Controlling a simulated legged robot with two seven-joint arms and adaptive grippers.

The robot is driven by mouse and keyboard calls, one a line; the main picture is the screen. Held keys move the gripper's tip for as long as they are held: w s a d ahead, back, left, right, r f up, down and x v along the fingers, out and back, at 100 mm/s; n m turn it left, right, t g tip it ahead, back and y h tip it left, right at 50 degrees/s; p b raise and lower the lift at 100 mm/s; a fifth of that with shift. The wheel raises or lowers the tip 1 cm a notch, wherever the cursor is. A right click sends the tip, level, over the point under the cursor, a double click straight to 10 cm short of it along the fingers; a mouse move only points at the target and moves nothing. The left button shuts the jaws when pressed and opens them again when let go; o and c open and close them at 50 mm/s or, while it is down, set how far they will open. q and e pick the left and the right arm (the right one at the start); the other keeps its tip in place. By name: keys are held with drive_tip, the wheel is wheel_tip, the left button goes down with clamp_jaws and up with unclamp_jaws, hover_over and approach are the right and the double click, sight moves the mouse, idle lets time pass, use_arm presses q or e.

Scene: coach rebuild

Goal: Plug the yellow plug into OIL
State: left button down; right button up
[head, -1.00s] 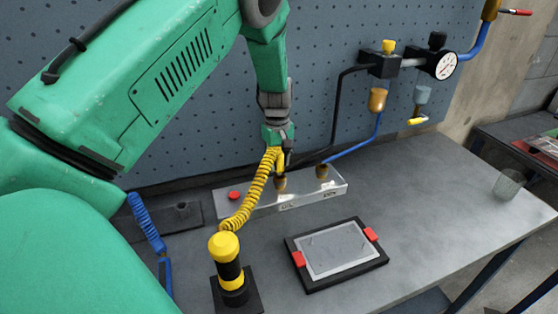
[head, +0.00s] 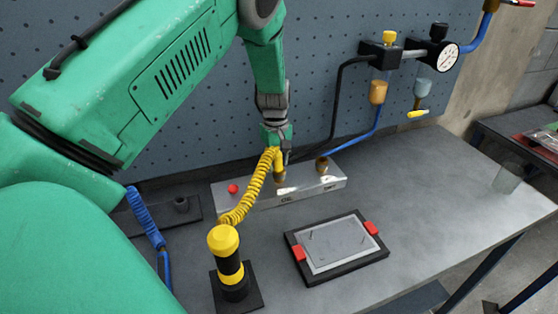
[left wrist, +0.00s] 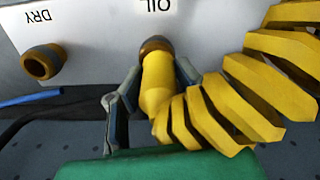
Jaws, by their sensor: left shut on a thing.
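The yellow plug (left wrist: 157,85) sits on the end of a coiled yellow hose (left wrist: 255,90). My left gripper (head: 279,157) is shut on the plug, with a finger on each side in the left wrist view (left wrist: 148,88). The plug's tip meets the brass socket (left wrist: 157,45) under the OIL label and lines up with it. How deep it sits is hidden. In the head view the OIL socket (head: 280,182) is directly below the plug on the metal box (head: 310,190). My right gripper is not in view.
The DRY socket (head: 322,165) is empty beside OIL. The hose runs to a yellow-black post (head: 228,262). A framed panel (head: 338,247) lies in front of the box, and a red button (head: 233,189) is at its left.

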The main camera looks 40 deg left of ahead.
use_arm(q)
drive_tip(key=c, duration=1.2)
unclamp_jaws()
drive_tip(key=shift+a+r, duration=0.2)
drive_tip(key=shift+a, duration=0.2)
drive_tip(key=shift+o, duration=0.3)
drive_tip(key=shift+a+f, duration=0.1)
wheel_tip(320, 180, up, 11)
drive_tip(key=shift+s+r, duration=0.1)
drive_tip(key=shift+a+r, duration=0.25)
drive_tip(key=shift+r, duration=0.05)
